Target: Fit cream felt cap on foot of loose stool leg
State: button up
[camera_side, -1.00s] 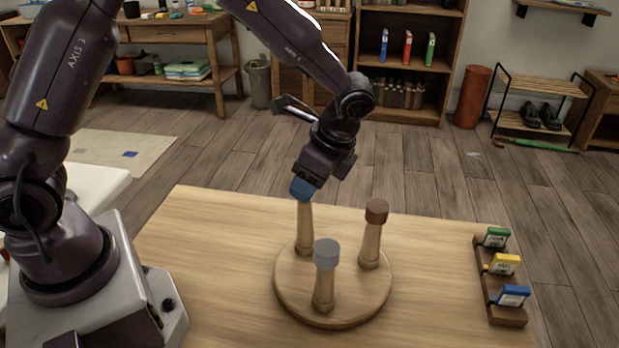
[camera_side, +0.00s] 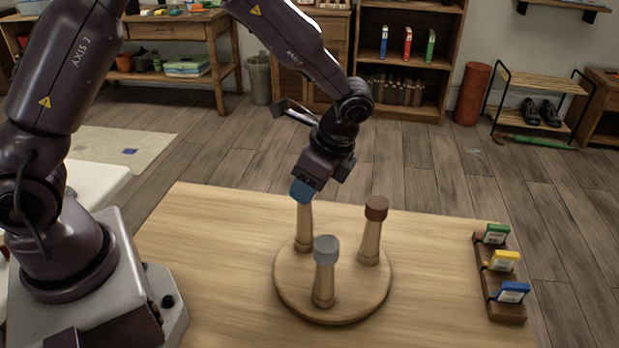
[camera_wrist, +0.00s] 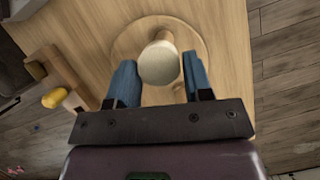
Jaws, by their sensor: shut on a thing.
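A round wooden stool seat (camera_side: 350,300) lies on the table with three turned legs standing up from it. My gripper (camera_side: 302,191) points down over the back-left leg (camera_side: 304,228), its blue fingers at that leg's top end. In the wrist view the round cream cap (camera_wrist: 159,63) sits between the blue fingertips of my gripper (camera_wrist: 160,72), which are shut on it. The leg (camera_wrist: 164,36) shows behind the cap. The fingers hide the cap in the side view, and I cannot tell how far it sits on the foot.
The front leg carries a grey cap (camera_side: 326,249) and the right leg a brown cap (camera_side: 376,207), both close to my gripper. A wooden rack (camera_side: 505,311) with green, yellow and blue labelled items stands at the table's right. The table between seat and rack is clear.

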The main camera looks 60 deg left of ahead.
jog(key=shift+f, duration=0.85)
jog(key=o, duration=0.9)
jog(key=v, duration=1.3)
jog(key=s+a+r+n+t+h, duration=0.1)
jog(key=s+a+r+n+t, duration=0.1)
jog(key=s+n, duration=0.2)
jog(key=s+a+r+n+t+h, duration=0.1)
jog(key=s+a+r+n+t, duration=0.2)
jog(key=s, duration=0.6)
jog(key=s+a+r+n+t+h, duration=0.1)
jog(key=s+a+r+n+t, duration=0.1)
jog(key=s, duration=0.4)
jog(key=shift+s+a+r+n+t+h, duration=0.15)
jog(key=shift+a+r+n+t+h, duration=0.15)
jog(key=shift+n, duration=0.35)
jog(key=shift+s+a+r+n+t+h, duration=0.15)
jog(key=shift+r+n, duration=0.25)
jog(key=shift+n, duration=0.25)
